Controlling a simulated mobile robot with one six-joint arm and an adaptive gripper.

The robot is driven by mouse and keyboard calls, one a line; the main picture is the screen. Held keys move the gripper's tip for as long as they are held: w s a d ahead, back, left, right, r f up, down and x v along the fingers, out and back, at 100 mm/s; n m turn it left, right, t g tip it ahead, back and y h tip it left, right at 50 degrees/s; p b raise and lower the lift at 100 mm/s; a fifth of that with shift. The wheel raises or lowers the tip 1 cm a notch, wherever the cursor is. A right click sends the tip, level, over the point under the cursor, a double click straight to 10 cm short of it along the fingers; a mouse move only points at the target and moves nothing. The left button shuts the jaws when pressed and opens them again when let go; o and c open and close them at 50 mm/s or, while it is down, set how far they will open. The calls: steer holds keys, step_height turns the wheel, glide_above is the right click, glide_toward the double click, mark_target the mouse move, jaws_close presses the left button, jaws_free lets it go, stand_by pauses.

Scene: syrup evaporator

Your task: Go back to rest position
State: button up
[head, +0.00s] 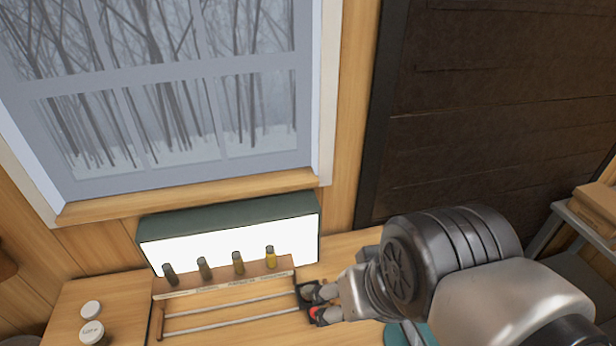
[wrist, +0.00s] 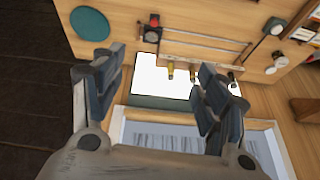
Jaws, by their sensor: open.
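My gripper (head: 316,303) is at the right end of the wooden rack (head: 158,318) in the head view, in front of the lit panel. In the wrist view my gripper (wrist: 160,88) shows its two dark fingers wide apart, with nothing held between them. The white lit panel (wrist: 150,78) and the wooden table lie beyond the fingers. A small black item with a red part (wrist: 152,34) is by the rack's end, apart from the fingers in that view. Whether my gripper touches the rack cannot be told.
Several small bottles, one yellow (head: 270,257), stand on the rack's back ledge before the lit panel (head: 230,232). Two white-lidded jars (head: 92,332) are at the left. A teal disc (wrist: 90,24) lies on the table. A window (head: 170,100) is behind; a dark wall (head: 500,110) is at right.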

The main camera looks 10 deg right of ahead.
steer(key=shift+s+d+r+n, duration=0.1)
steer(key=shift+s+d+n, duration=0.25)
steer(key=shift+s+n, duration=0.1)
step_height(320, 180, down, 17)
steer(key=b, duration=1.6)
steer(key=shift+r+b, duration=0.15)
steer(key=shift+b, duration=0.2)
steer(key=shift+c, duration=0.2)
